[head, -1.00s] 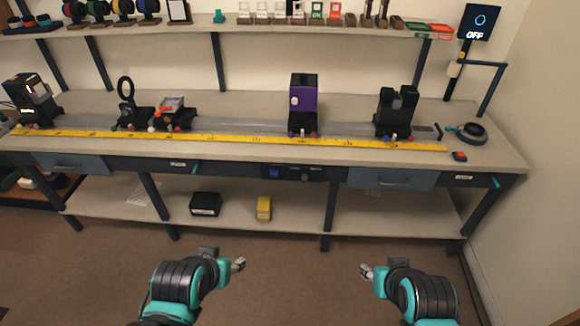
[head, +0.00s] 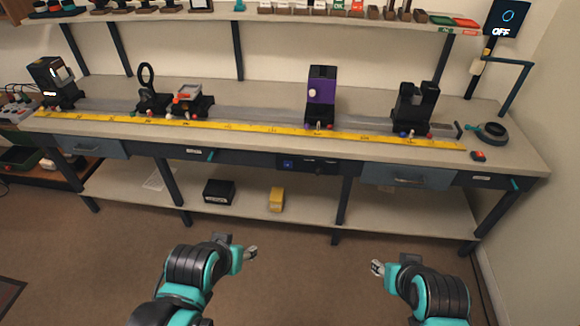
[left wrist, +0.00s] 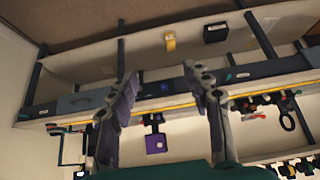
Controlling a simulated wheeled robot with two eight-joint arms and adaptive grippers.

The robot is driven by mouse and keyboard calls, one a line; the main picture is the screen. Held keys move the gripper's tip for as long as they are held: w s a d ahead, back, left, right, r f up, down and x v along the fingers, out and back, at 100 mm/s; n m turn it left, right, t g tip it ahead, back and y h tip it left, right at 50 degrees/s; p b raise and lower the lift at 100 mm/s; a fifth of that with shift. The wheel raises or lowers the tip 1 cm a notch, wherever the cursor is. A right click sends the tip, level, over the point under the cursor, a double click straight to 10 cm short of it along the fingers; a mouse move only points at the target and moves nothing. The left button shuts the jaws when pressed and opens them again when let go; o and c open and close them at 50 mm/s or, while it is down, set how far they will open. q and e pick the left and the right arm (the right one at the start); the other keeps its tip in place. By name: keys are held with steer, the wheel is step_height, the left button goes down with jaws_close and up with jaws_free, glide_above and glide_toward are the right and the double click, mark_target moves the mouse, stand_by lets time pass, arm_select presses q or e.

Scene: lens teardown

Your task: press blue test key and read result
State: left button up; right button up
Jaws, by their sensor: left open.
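The blue test key (head: 288,163) is a small blue square on the dark panel (head: 308,165) in the bench's front edge. It also shows small in the left wrist view (left wrist: 164,87), between the fingers. A dark screen (head: 507,17) at the upper right reads OFF. My left gripper (head: 252,253) is open and empty, low in front of the bench and well short of the key; its fingers (left wrist: 165,90) are spread in the left wrist view. My right gripper (head: 376,267) is also in front of the bench, apart from everything; its jaw gap is too small to judge.
A purple-faced block (head: 321,92), a black holder (head: 415,105), a ring stand (head: 148,85) and a lamp-like unit (head: 52,82) stand along a rail behind a yellow ruler (head: 250,127). A lower shelf (head: 320,207) holds a black box (head: 219,192) and a yellow box (head: 277,199). Floor before the bench is clear.

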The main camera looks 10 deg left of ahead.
stand_by(0.3)
arm_select(q)
jaws_close()
stand_by(1.2)
